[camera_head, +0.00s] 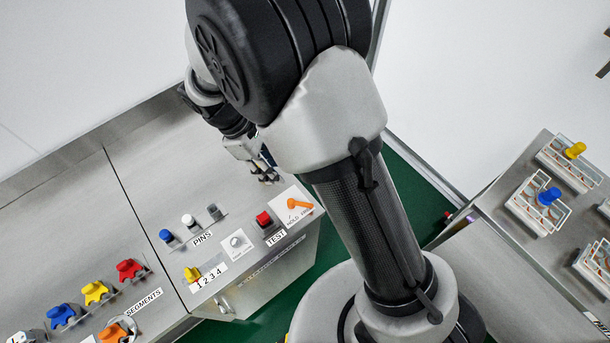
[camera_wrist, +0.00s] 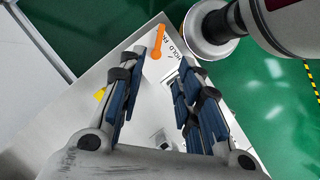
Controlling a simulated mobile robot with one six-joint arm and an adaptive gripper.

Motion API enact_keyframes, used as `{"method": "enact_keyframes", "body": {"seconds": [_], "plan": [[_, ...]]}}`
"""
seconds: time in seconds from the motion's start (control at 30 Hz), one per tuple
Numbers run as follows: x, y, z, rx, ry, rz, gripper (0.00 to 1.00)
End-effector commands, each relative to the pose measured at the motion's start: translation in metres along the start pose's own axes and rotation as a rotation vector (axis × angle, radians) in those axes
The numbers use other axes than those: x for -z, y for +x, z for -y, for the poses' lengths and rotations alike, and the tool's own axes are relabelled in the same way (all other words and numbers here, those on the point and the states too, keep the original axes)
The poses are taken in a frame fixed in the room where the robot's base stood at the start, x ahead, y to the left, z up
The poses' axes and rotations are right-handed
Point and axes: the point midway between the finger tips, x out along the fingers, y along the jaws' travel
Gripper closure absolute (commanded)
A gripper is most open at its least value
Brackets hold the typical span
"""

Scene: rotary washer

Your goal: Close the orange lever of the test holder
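The orange lever (camera_head: 299,203) sits on a white plate labelled HOLD at the right front corner of the grey bench. It also shows in the wrist view (camera_wrist: 158,50), beyond the fingertips and closer to the left finger. My gripper (camera_head: 268,179) is above the bench, behind and to the left of the lever, pointing down. In the wrist view my gripper (camera_wrist: 171,62) has its blue-padded fingers apart, with nothing between them. The lever stands free of the fingers. No separate test piece can be made out in the holder.
A red button (camera_head: 264,219) by the TEST label is left of the lever. Coloured segments (camera_head: 95,292) lie at far left. A second table (camera_head: 500,235) with racks is at right.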

Motion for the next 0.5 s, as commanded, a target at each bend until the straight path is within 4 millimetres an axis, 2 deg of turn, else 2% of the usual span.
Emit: {"method": "enact_keyframes", "body": {"seconds": [0.17,0.5], "plan": [[0.001,0.021,0.000,0.003,-0.002,0.004,0.68],[0.000,0.095,0.001,0.004,-0.001,0.004,0.68]]}}
